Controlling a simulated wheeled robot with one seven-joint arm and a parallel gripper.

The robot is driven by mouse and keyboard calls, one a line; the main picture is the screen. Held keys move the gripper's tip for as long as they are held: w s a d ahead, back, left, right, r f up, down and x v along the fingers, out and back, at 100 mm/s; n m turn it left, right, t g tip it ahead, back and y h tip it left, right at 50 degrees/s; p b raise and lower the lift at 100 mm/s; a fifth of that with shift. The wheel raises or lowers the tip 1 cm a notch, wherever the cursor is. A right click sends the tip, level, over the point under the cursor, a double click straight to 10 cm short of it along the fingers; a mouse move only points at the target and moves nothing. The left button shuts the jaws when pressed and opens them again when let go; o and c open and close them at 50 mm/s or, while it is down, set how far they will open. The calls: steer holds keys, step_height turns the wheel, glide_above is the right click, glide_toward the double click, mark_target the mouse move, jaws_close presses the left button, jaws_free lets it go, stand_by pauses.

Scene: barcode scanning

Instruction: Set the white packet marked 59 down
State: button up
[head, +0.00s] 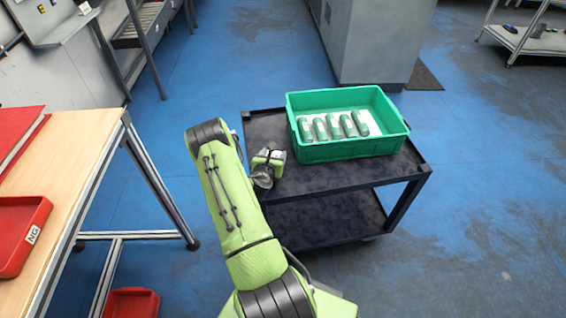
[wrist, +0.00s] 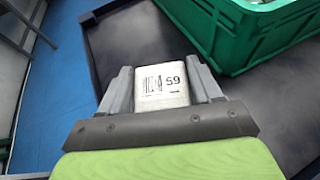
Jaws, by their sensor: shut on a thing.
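The white packet marked 59 (wrist: 164,84) is between the two grey fingers of my gripper (wrist: 165,88) in the wrist view. Its label with a barcode and the number faces the camera. My gripper is shut on it. In the head view my gripper (head: 268,168) is over the left part of the black cart top (head: 330,178), left of the green crate; the packet is mostly hidden there. I cannot tell whether the packet touches the cart top.
The green crate (head: 350,150) on the cart holds several greenish-white packets (head: 320,128); it also shows in the wrist view (wrist: 245,40). The cart top in front of the crate is bare. A wooden table with a red NG tray (head: 20,235) stands at left.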

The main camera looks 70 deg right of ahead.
steer(key=shift+f+b, duration=0.75)
steer(key=shift+f, duration=1.15)
steer(key=o, duration=1.2)
steer(key=shift+c, duration=0.2)
steer(key=shift+r, duration=0.15)
steer(key=v, duration=1.1)
steer(key=shift+a, duration=0.15)
steer(key=shift+s+a+r, duration=0.15)
steer(key=shift+a+r, duration=0.15)
steer(key=shift+a, duration=0.05)
steer(key=shift+r, duration=0.1)
